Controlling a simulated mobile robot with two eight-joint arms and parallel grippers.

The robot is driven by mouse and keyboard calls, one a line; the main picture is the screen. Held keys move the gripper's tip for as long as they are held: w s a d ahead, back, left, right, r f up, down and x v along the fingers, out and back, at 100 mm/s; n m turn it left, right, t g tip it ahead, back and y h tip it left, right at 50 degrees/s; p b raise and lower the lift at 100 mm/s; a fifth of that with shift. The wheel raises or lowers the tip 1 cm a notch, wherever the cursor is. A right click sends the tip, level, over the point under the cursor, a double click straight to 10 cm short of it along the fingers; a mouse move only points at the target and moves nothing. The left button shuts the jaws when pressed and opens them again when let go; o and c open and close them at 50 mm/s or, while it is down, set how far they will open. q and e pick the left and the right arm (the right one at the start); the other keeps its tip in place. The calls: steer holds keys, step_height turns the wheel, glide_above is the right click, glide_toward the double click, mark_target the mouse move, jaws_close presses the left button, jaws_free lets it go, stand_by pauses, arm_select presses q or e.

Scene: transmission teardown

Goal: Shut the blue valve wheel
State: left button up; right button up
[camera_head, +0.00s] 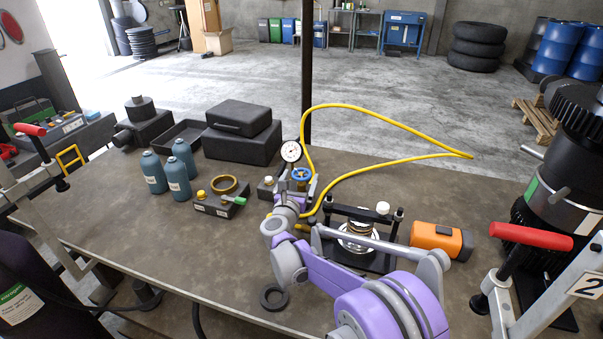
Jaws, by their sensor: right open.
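The blue valve wheel (302,173) sits on a small dark block (267,187) under a round white pressure gauge (291,152), near the middle of the table. My right gripper (298,188), on a purple and grey arm, is open close at the wheel, on its near side. Its fingers reach up toward the wheel and partly hide the block and the parts below. I cannot tell whether the fingers touch the wheel. My left gripper is not in view.
A yellow hose (390,113) loops from the gauge area to the right. A black press-like fixture (359,238), an orange box (441,240) and a black ring (274,297) are close to my arm. Teal bottles (155,173) stand left. The table's (130,215) front left is clear.

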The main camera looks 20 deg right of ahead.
steer(key=shift+x, duration=1.1)
steer(key=c, duration=1.2)
